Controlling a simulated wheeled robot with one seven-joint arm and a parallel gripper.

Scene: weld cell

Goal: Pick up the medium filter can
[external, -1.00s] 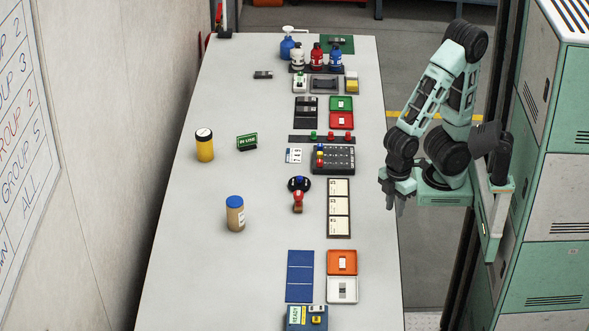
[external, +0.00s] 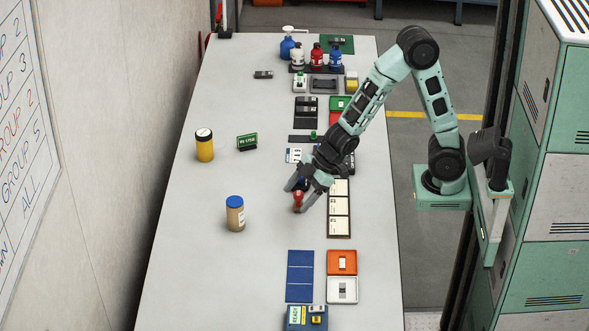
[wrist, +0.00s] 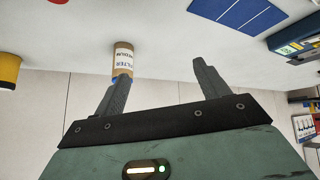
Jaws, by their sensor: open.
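The medium filter can (external: 235,217) is a tan cylinder with a blue lid, standing upright on the left half of the table in the external view. In the wrist view the can (wrist: 123,57) shows its white label reading FILTER MEDIUM, and a finger partly covers its lid end. My gripper (external: 297,198) is open and empty, to the right of the can and apart from it. In the wrist view the can lines up with the left finger of my gripper (wrist: 161,70), beyond the tips.
A red-handled stamp (external: 298,202) appears between or behind my fingers in the external view. A blue panel (external: 299,277) lies nearer. Table around the can is clear.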

